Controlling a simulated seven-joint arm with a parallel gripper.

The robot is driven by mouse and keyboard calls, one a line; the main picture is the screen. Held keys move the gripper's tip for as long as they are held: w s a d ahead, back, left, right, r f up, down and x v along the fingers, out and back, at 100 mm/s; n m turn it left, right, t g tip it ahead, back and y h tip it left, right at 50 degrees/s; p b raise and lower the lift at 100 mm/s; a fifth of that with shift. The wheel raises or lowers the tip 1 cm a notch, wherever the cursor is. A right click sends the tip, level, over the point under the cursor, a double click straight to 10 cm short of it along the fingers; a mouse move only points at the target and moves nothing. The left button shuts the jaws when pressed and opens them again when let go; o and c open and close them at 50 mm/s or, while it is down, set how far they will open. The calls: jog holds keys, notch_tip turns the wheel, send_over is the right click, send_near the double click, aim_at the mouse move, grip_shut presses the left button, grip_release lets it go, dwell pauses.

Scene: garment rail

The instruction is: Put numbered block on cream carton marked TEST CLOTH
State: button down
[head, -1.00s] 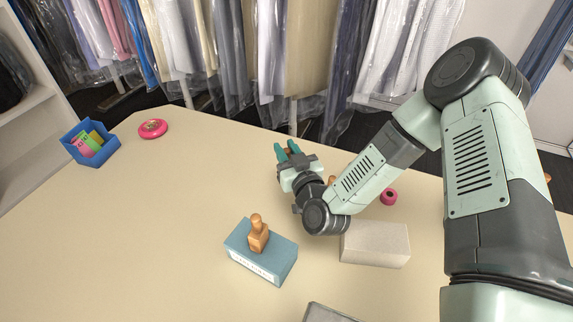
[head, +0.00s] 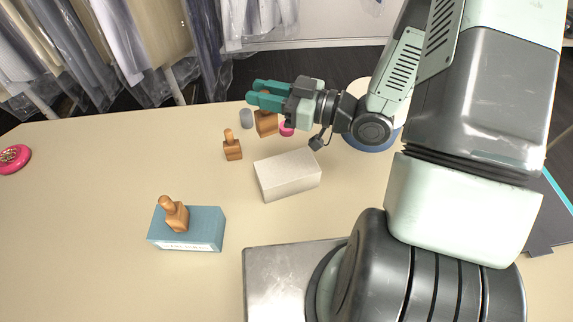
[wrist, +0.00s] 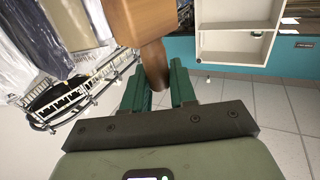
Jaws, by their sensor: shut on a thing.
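A wooden block with a knobbed handle (head: 266,123) hangs below the fingers of my gripper (head: 268,95). In the wrist view the fingers (wrist: 160,85) are shut on the handle (wrist: 155,64), with the wider block body (wrist: 145,20) beyond them. No number is readable on it. The cream carton (head: 287,176) stands on the table below and nearer than my gripper; its top is bare and no marking is legible. A similar wooden block (head: 232,148) stands on the table left of the carton. Another (head: 176,215) stands on a blue box (head: 203,228) with a white label.
A grey cylinder (head: 246,118) and a pink round thing (head: 287,129) are near the held block. A pink dish (head: 14,158) is at the far left. Hanging garments (head: 150,35) line the back. The table (head: 90,190) is clear on the left.

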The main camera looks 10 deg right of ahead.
aim_at(265, 133)
jog(key=shift+n+g, duration=0.4)
jog(key=shift+g, duration=0.2)
jog(key=s+d+f, duration=0.1)
jog(key=d+f, duration=0.1)
jog(key=s+d+f, duration=0.2)
jog(key=shift+s+f, duration=0.2)
jog(key=shift+f, duration=2.45)
jog(key=shift+f, duration=0.1)
jog(key=c, duration=0.9)
grip_release()
jog(key=v, duration=1.2)
